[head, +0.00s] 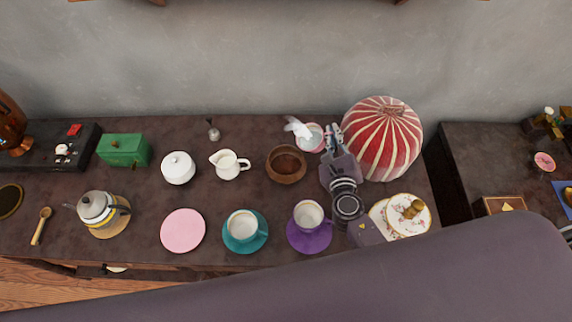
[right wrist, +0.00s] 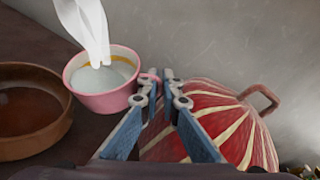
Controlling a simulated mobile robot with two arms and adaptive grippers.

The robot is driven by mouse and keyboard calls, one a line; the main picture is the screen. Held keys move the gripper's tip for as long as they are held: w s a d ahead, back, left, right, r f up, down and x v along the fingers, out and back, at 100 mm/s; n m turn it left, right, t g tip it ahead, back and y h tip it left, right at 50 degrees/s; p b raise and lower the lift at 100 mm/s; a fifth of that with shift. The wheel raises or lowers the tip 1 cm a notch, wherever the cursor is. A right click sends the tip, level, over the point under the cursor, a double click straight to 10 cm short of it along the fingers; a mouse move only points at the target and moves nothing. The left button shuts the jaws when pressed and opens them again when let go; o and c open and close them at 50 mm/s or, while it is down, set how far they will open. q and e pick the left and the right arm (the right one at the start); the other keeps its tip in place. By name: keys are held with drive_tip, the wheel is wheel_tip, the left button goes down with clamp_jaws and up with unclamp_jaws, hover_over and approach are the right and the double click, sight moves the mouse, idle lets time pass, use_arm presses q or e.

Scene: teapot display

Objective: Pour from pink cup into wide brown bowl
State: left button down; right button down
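The pink cup (head: 312,138) is at the back of the counter, behind and right of the wide brown bowl (head: 286,164). In the right wrist view the cup (right wrist: 106,92) looks upright, with pale contents and a yellow band inside. A white, wispy shape (head: 298,127) rises from it. My right gripper (head: 333,131) is nearly closed at the cup's handle and appears shut on it; the fingers partly hide the handle. Whether the cup touches the counter is unclear. The bowl (right wrist: 28,142) stands left of the cup in that view. My left gripper is not in view.
A red-and-white striped pumpkin-like jar (head: 384,135) stands close right of my right gripper. A white creamer (head: 229,165) is left of the bowl. A purple saucer (head: 322,243) with a cup and a teal saucer (head: 231,247) with a cup are in front.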

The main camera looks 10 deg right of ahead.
sight(323, 140)
drive_tip(key=shift+s+a+r+n+t+h+b, duration=0.2)
drive_tip(key=shift+a+r+n+t+h+b, duration=0.1)
drive_tip(key=shift+a+r+n+b, duration=0.4)
drive_tip(key=shift+a, duration=0.15)
drive_tip(key=shift+s+a+r+n+t+b, duration=0.15)
drive_tip(key=shift+a+r+n+t+b, duration=0.2)
drive_tip(key=shift+b, duration=0.65)
drive_tip(key=shift+a+f+b, duration=0.15)
drive_tip(key=shift+b, duration=0.35)
drive_tip(key=shift+s+a+f+n+t+h+b, duration=0.15)
drive_tip(key=shift+a+n+t+h+b, duration=0.25)
drive_tip(key=shift+b, duration=0.55)
drive_tip(key=shift+s+a+r+n+t+b, duration=0.2)
drive_tip(key=shift+a+r+n+t+b, duration=0.35)
drive_tip(key=shift+n+b, duration=0.4)
drive_tip(key=shift+s+a+r+n+t+b, duration=0.15)
drive_tip(key=shift+a+r+n+t+b, duration=0.4)
drive_tip(key=shift+b, duration=0.65)
